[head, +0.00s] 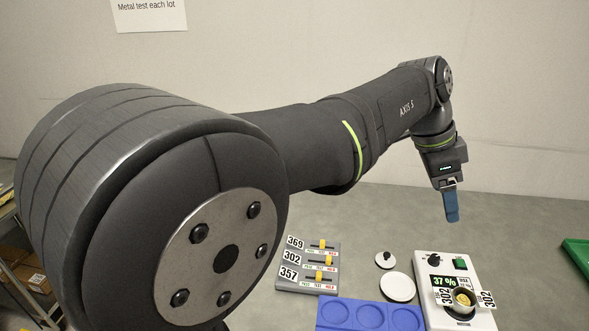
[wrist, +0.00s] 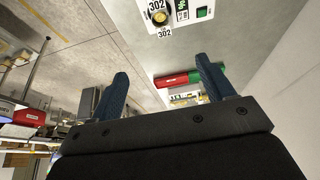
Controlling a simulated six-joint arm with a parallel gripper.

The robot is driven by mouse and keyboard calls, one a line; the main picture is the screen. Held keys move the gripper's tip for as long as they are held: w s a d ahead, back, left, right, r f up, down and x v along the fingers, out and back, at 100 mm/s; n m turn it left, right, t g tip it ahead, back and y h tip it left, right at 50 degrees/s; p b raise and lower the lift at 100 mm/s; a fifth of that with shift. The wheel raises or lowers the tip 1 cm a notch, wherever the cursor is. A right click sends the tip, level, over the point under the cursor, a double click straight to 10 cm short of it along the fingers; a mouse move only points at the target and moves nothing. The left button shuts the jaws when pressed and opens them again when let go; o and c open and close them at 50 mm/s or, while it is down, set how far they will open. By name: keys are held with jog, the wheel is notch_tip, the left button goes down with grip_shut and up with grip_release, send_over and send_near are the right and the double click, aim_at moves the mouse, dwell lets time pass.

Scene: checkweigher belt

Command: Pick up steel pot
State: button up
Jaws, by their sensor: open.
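The steel pot (head: 462,301) is a small round metal cup with something yellowish inside. It sits on the white weighing device (head: 436,271), between two "302" labels, at the lower right of the head view. In the wrist view the pot (wrist: 160,17) is at the top, beyond the fingers. My gripper (head: 452,214) hangs in the air above and behind the device, with blue fingers pointing down. In the wrist view my gripper (wrist: 161,66) has its fingers spread apart with nothing between them.
A blue tray with round recesses (head: 370,303) lies left of the device. A green item (head: 578,252) is at the right edge. The bench behind is clear.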

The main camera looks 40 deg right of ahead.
jog(key=n+t+y, duration=0.3)
jog(key=n, duration=0.1)
send_over(463, 299)
notch_tip(463, 299, down, 24)
jog(key=shift+f, duration=0.1)
jog(key=shift+n, duration=0.3)
jog(key=shift+f, duration=3.05)
jog(key=c, duration=1.1)
jog(key=shift+c, duration=0.2)
